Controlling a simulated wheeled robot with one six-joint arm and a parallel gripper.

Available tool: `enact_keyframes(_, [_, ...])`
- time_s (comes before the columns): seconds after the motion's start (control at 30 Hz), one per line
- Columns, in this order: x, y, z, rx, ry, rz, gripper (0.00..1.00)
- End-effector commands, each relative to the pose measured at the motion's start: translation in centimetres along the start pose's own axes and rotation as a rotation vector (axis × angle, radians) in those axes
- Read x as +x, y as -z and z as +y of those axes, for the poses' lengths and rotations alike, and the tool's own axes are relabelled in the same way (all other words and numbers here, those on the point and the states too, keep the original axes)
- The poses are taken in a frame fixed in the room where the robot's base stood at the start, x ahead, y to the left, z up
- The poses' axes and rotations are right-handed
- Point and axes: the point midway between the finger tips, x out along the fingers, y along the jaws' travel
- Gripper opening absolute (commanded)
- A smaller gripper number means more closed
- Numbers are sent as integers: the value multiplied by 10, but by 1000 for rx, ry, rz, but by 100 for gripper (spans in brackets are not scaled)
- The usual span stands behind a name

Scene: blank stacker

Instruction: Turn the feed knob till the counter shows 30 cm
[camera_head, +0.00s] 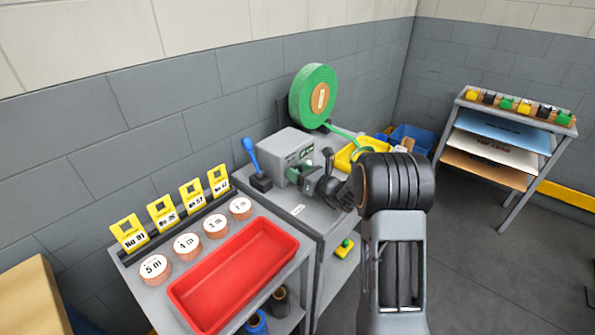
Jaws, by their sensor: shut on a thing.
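A grey feed machine (285,143) stands on a grey bench, with a small green-lettered counter panel (300,155) on its front; the digits are too small to read. My gripper (310,180) is at the machine's front, low and below the panel, with its fingers shut on the feed knob. The knob is mostly hidden behind the fingers, so its angle cannot be told. A large green roll (304,95) stands upright behind the machine, with a green strip (343,131) running down from it to the right.
A blue lever (251,155) stands left of the machine. Yellow (352,155) and blue bins (410,138) are behind my arm. A sheet rack (500,140) stands at right; the floor between is clear.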

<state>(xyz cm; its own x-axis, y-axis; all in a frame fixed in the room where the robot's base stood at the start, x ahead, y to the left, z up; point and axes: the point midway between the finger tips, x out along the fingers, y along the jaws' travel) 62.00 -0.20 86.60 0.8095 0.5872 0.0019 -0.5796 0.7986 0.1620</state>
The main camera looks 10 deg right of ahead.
Motion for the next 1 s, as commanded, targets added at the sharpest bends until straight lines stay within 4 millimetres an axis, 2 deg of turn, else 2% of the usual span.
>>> enact_keyframes(0.03, [-1, 5, 1, 11, -2, 10, 26])
enact_keyframes(0.47, [-1, 6, 2, 19, -3, 12, 26])
enact_keyframes(0.5, [-1, 6, 2, 19, -3, 12, 51])
enact_keyframes(0.7, [-1, 4, 1, 17, -1, 8, 70])
enact_keyframes(0.77, [-1, 3, 0, 16, -1, 6, 76])
enact_keyframes(1.0, [-1, 2, 0, 14, 0, 4, 76])
